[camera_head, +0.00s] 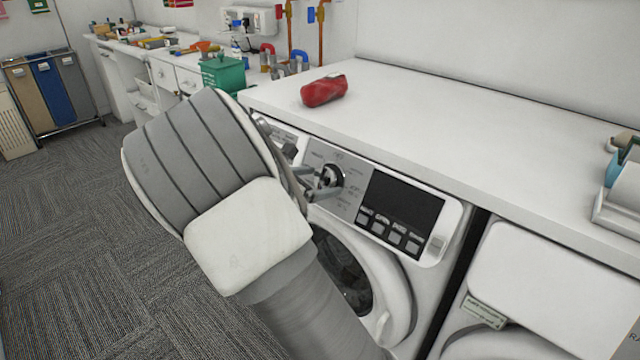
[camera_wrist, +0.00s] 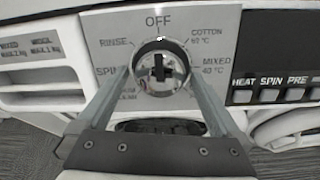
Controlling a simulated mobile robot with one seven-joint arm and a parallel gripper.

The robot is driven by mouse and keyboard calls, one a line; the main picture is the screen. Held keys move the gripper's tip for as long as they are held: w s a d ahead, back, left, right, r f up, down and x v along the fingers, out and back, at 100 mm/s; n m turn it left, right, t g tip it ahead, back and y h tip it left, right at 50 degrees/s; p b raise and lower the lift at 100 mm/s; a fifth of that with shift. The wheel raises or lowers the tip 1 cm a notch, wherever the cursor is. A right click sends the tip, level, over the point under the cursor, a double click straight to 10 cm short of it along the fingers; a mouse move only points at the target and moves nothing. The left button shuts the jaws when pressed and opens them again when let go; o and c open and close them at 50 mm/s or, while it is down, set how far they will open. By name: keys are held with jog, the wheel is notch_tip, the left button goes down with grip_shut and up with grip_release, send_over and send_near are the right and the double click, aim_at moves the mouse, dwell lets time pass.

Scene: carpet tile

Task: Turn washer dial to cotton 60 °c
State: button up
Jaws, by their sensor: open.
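In the head view the dial (camera_head: 333,176) is partly hidden by my gripper (camera_head: 323,183).
A dark display (camera_head: 403,205) with several buttons below is right of the dial. The washer's round door (camera_head: 390,290) is underneath. A white worktop (camera_head: 430,130) overhangs the panel, with a red pouch (camera_head: 324,90) on it. A drawer panel (camera_wrist: 35,62) is left of the dial.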

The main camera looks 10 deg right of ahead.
jog(key=shift+w+d, duration=0.15)
jog(key=shift+d, duration=0.05)
jog(key=c, duration=1.3)
jog(key=shift+o, duration=0.2)
jog(key=shift+f, duration=0.1)
jog(key=m+b, duration=0.3)
jog(key=m, duration=0.1)
jog(key=shift+a+f+m, duration=0.1)
jog(key=shift+f+m, duration=0.05)
jog(key=shift+m, duration=0.25)
jog(key=shift+w+m+g+b, duration=0.1)
jog(key=shift+m+g+b, duration=0.3)
jog(key=shift+m+b, duration=1.4)
jog(key=shift+r+m, duration=0.2)
jog(key=shift+m, duration=0.3)
